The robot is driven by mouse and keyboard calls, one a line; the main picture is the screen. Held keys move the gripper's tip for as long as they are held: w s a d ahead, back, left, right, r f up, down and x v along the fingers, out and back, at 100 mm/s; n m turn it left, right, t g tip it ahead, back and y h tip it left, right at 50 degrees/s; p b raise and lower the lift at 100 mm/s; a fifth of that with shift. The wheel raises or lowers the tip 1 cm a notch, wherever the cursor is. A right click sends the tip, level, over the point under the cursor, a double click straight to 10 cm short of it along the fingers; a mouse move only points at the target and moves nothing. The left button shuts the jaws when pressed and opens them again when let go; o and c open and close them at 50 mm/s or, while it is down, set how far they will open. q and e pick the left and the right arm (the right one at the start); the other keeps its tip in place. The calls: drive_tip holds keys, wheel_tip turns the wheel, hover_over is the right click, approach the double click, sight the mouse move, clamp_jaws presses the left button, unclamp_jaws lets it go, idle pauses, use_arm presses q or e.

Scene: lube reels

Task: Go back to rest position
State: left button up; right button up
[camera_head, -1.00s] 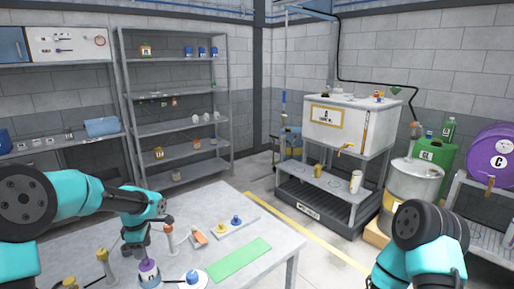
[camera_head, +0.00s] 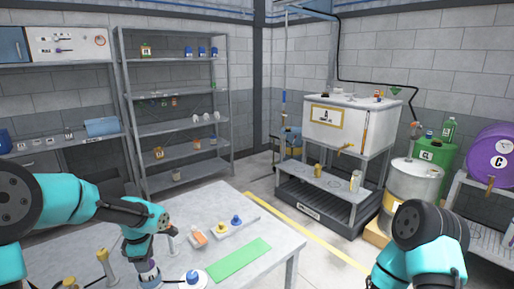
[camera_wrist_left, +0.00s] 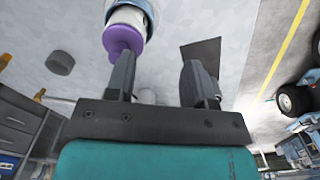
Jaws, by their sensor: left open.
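My left gripper (camera_head: 143,247) hangs over the grey worktable (camera_head: 215,205) in the head view, with its arm coming in from the left. In the left wrist view its two fingers (camera_wrist_left: 159,68) are apart, with nothing between them. A white container with a purple top (camera_wrist_left: 124,35) is just beyond the left-hand finger; I cannot tell whether they touch. In the head view its body (camera_head: 149,275) shows below the gripper, which hides most of the top. My right arm is at the lower right, and its gripper is out of the picture.
The table holds a green mat (camera_head: 240,259), a tray with yellow and blue-capped items (camera_head: 236,220), an orange-and-white item (camera_head: 198,239), a blue-topped item (camera_head: 192,277) and a yellow-topped post (camera_head: 104,262). A shelf (camera_head: 180,125) and tank A (camera_head: 345,128) stand beyond.

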use_arm(q)
drive_tip(key=s+d+r, duration=0.1)
drive_tip(key=s+d, duration=0.4)
drive_tip(key=s, duration=0.4)
drive_tip(key=shift+s+d, duration=0.15)
drive_tip(key=shift+d, duration=0.2)
idle(0.8)
